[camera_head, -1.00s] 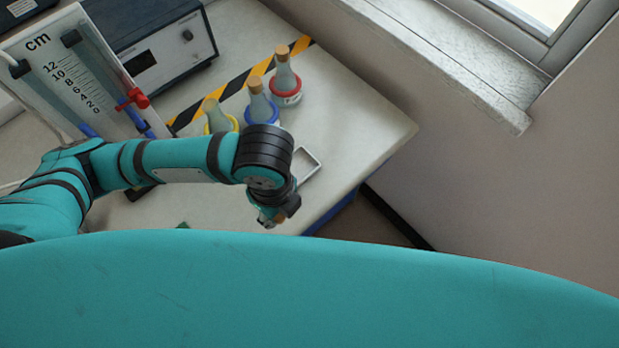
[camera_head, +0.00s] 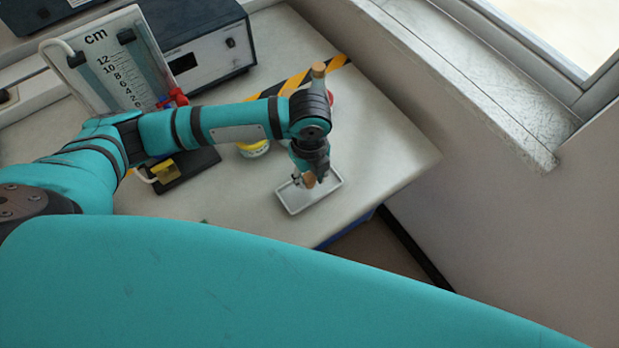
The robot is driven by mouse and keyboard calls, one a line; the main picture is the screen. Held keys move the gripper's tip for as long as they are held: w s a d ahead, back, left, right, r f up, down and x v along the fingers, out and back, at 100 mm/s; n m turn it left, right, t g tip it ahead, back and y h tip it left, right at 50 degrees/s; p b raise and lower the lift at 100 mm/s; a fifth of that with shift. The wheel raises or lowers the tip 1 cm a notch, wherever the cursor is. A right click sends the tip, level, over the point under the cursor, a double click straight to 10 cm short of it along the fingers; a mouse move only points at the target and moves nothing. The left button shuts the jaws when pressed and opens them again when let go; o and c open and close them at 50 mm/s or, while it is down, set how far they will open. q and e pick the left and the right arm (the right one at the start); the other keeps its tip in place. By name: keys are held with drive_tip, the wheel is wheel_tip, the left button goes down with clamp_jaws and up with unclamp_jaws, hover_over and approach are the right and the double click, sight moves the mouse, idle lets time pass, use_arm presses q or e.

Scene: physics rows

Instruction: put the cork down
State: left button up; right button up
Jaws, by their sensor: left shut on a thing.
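My left gripper (camera_head: 308,181) points down over a small light tray (camera_head: 296,208) near the bench's front edge. It is shut on a tan cork (camera_head: 309,180), which shows at the fingertips above the tray. I cannot tell whether the cork touches the tray floor. The tray looks otherwise empty where I can see it. My right gripper is out of view.
A corked flask (camera_head: 318,71) stands behind my left wrist, mostly hidden. A yellow-ringed flask (camera_head: 255,150) shows below my forearm. A cm-scale panel (camera_head: 103,62) and a grey instrument (camera_head: 203,48) stand behind. The bench (camera_head: 395,150) is clear right of the tray.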

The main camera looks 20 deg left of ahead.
sight(309, 177)
use_arm(q)
drive_tip(key=shift+w+f+p, duration=0.1)
drive_tip(key=shift+f+p, duration=0.2)
drive_tip(key=shift+f, duration=1.45)
drive_tip(key=shift+f, duration=0.1)
drive_tip(key=o, duration=0.7)
drive_tip(key=shift+o, duration=0.2)
wheel_tip(309, 177, up, 12)
drive_tip(key=shift+r+b, duration=0.15)
drive_tip(key=shift+b, duration=0.4)
